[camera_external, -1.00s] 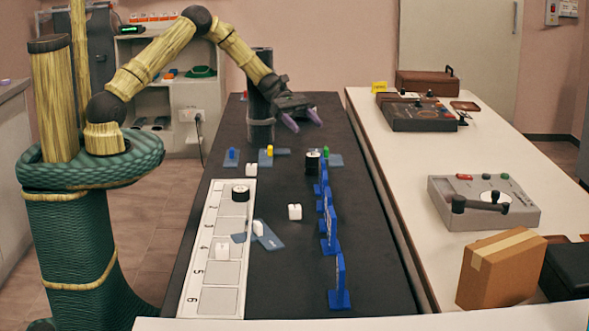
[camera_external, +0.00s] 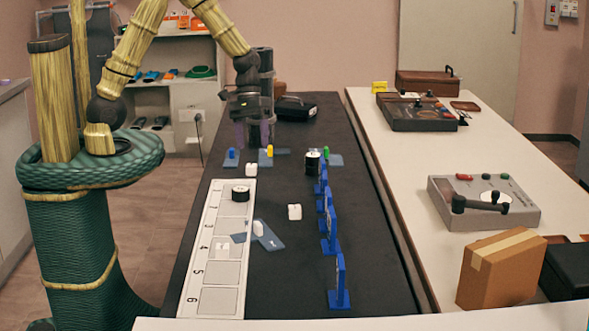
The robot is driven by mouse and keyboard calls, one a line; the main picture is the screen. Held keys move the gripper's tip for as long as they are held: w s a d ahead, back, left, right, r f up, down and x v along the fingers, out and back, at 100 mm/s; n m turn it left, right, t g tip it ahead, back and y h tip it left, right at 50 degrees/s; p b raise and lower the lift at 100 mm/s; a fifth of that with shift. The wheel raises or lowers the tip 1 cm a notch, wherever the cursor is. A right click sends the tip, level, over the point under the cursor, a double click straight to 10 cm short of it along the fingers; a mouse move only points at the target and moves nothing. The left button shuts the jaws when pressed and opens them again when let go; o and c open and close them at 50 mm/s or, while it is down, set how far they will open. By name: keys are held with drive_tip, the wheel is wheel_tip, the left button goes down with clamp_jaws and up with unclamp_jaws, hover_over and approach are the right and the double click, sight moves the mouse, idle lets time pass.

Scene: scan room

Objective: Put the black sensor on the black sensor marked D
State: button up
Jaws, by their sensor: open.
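A short black cylinder with a pale top, a black sensor (camera_external: 240,194), stands on the white numbered strip (camera_external: 206,233) near its far end. A second black sensor (camera_external: 312,162) stands on the black table, right of centre, close to the row of blue stands. The markings on their tops are too small to read, so I cannot tell which is D. My gripper (camera_external: 253,135) points down with purple fingers apart, empty, over the far left of the table. It is well beyond both sensors and touches neither.
White blocks stand on the strip and table, one (camera_external: 295,212) mid-table. Blue upright stands (camera_external: 331,232) line the right side. Small coloured pieces (camera_external: 266,152) sit on blue plates near my gripper. A dark case (camera_external: 296,107) lies behind.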

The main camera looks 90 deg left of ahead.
drive_tip(key=s+d+r+m+t+y, duration=0.1)
drive_tip(key=s+r+m+y, duration=0.1)
drive_tip(key=s+m, duration=0.3)
drive_tip(key=s+d+r+m+y, duration=0.1)
drive_tip(key=s+m+y, duration=0.1)
drive_tip(key=s+m, duration=0.4)
drive_tip(key=shift+d+r+t, duration=0.35)
drive_tip(key=shift+t, duration=0.05)
